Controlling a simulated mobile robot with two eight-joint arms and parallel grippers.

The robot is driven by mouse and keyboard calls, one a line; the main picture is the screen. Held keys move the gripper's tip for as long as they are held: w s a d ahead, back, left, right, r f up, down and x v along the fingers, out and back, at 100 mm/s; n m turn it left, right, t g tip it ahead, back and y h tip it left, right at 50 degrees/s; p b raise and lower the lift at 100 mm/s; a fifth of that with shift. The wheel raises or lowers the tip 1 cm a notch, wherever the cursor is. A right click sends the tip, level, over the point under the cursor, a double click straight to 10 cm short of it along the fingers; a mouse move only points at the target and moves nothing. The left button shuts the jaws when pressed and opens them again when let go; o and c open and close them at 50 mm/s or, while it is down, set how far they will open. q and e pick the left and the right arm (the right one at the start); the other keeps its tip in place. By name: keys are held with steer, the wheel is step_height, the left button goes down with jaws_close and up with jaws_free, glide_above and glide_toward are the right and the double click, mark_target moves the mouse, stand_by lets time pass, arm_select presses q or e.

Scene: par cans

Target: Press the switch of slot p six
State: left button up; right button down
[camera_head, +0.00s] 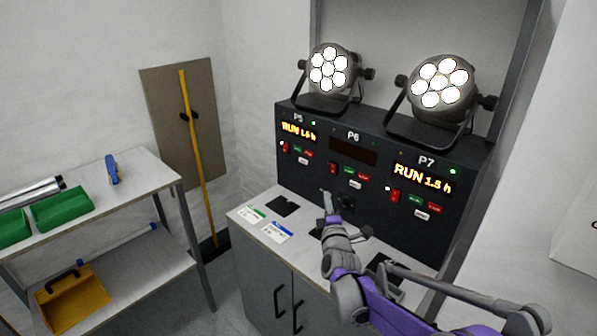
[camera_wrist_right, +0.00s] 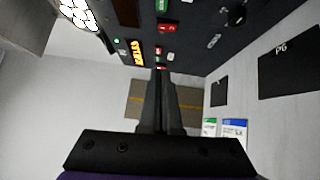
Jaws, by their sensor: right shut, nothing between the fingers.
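The dark control panel (camera_head: 345,185) has slots labelled P5, P6 and P7. The P6 slot (camera_head: 353,151) is in the middle; its display is dark. A small red switch (camera_head: 333,168) shows at its lower left, with green, red and white buttons to its right. My right gripper (camera_head: 324,191) is shut and empty, just below and left of that switch, in front of the panel. In the right wrist view its closed fingers (camera_wrist_right: 160,75) point toward the panel; I cannot tell whether they touch it. My left gripper is out of view.
Lit lamps (camera_head: 328,68) and (camera_head: 440,82) stand above P5 and P7; their displays read RUN. Green and blue cards (camera_head: 277,231) and dark pads (camera_head: 283,206) lie on the counter (camera_head: 248,217). A shelf (camera_head: 150,178) stands at left.

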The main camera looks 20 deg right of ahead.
steer(key=shift+w+d, duration=0.1)
steer(key=shift+w, duration=0.35)
steer(key=p, duration=0.1)
glide_toward(333, 169)
steer(key=w+a+r, duration=0.2)
steer(key=w, duration=0.4)
steer(key=shift+w+d+r+p, duration=0.1)
steer(key=shift+w+d+p, duration=0.1)
steer(key=shift+d, duration=0.55)
steer(key=shift+w+d+p, duration=0.1)
steer(key=shift+w+d, duration=0.1)
steer(key=shift+d, duration=0.6)
